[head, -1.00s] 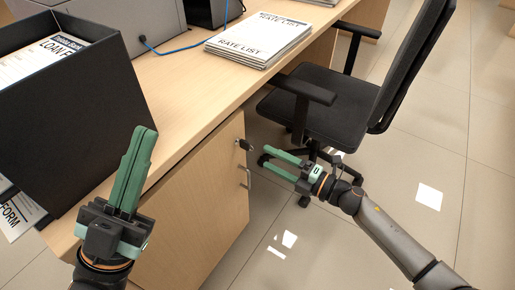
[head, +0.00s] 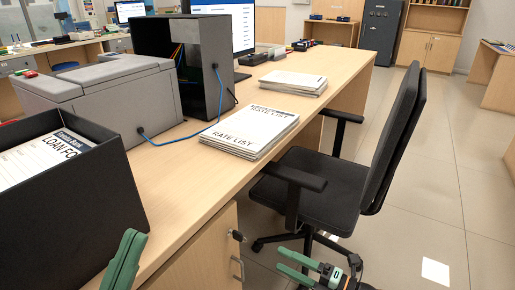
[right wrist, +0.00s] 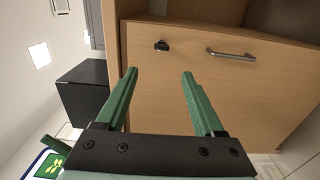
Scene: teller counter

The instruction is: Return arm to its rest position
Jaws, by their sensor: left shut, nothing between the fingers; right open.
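My left gripper (head: 125,262) is shut and empty at the bottom left of the head view, partly cut off by the frame. It is in front of the black form box. My right gripper (head: 279,258) is open and empty at the bottom of the head view, right of the desk's cabinet door. In the right wrist view its two green fingers (right wrist: 158,74) are apart, with the wooden door (right wrist: 200,90) beyond them.
A black office chair (head: 322,190) stands close behind the right gripper. On the desk are a black box of loan forms (head: 85,225), a grey printer (head: 105,90), a rate list stack (head: 250,130) and a monitor (head: 240,30). Open floor (head: 420,215) lies right.

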